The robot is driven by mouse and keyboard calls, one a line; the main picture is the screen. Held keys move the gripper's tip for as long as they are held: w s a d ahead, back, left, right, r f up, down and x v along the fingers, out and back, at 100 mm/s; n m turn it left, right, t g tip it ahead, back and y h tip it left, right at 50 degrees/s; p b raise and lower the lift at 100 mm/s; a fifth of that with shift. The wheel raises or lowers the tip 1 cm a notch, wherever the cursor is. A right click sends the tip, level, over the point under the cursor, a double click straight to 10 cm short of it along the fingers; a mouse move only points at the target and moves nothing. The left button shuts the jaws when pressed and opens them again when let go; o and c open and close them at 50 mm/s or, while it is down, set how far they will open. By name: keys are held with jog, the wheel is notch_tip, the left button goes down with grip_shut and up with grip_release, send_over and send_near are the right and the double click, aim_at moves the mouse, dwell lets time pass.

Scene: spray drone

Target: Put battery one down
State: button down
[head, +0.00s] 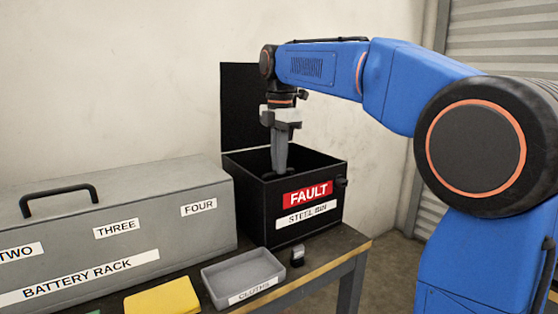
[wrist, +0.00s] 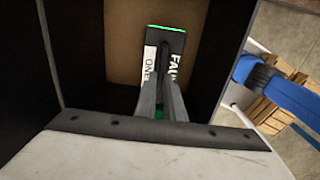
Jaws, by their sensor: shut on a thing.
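My gripper (head: 280,165) points down into the open black steel bin (head: 262,205), which carries a red FAULT label. In the wrist view my gripper (wrist: 162,100) is shut on battery one (wrist: 164,45), a dark block with a green strip along its end. The battery bears a white ONE label and another label that starts FAU. It is over the bin's brown floor (wrist: 120,40); I cannot tell whether it touches it. The bin's wall hides the battery in the head view.
The bin's lid (head: 245,105) stands open at the back. A grey battery rack (head: 150,205) is to the left.

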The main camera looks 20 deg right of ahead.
jog(key=c, duration=1.8)
grip_release()
jog(key=shift+c, duration=0.2)
notch_tip(320, 180, up, 12)
jog(key=shift+s+d, duration=0.1)
jog(key=shift+s, duration=0.1)
